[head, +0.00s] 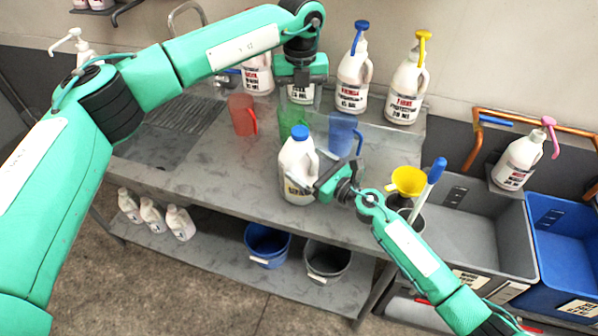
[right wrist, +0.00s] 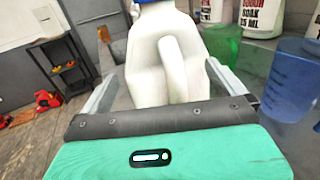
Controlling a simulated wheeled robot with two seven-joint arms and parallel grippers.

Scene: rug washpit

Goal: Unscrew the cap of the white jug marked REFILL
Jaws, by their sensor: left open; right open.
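A white jug (head: 297,182) with a blue cap (head: 300,132) stands upright near the front of the steel counter. Its label is mostly hidden, so I cannot read it. My right gripper (head: 318,172) is open at the jug's right side. In the right wrist view the jug (right wrist: 160,75) and its handle stand between the spread fingers, which are not closed on it; the cap (right wrist: 150,2) is cut off by the top edge. My left gripper (head: 300,82) is open and empty, behind and above the jug, in front of a white bottle at the back.
A red pitcher (head: 241,115), a green pitcher (head: 292,120) and a blue pitcher (head: 342,135) stand behind the jug. Pump bottles (head: 354,80) line the wall. A yellow funnel (head: 408,180) is to the right. The counter left of the jug (head: 225,165) is clear.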

